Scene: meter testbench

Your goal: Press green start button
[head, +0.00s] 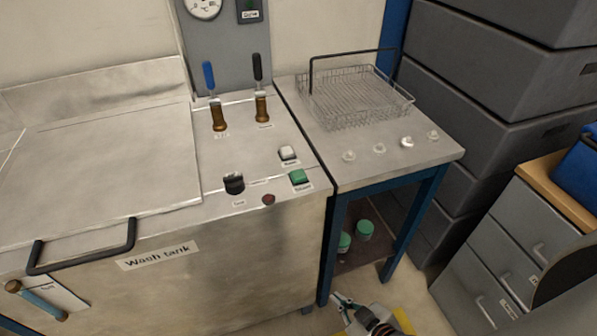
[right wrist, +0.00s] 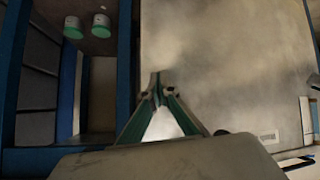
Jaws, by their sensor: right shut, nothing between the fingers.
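The green start button (head: 298,177) is on the front right of the wash tank's top panel in the head view, with a label beside it. A white button (head: 287,153) sits just behind it. My right gripper (head: 341,301) is low at the bottom of the head view, below and to the right of the button and well apart from it. In the right wrist view its fingertips (right wrist: 158,85) meet, shut and empty, in front of the wash tank's metal side. The green button does not show in the right wrist view. My left gripper is not in view.
The wash tank (head: 230,262) has a black handle (head: 80,262), a black knob (head: 234,183) and a red button (head: 268,199). A side table (head: 440,150) bears a wire basket (head: 355,98). Grey crates (head: 480,75) and drawers (head: 510,240) stand at the right.

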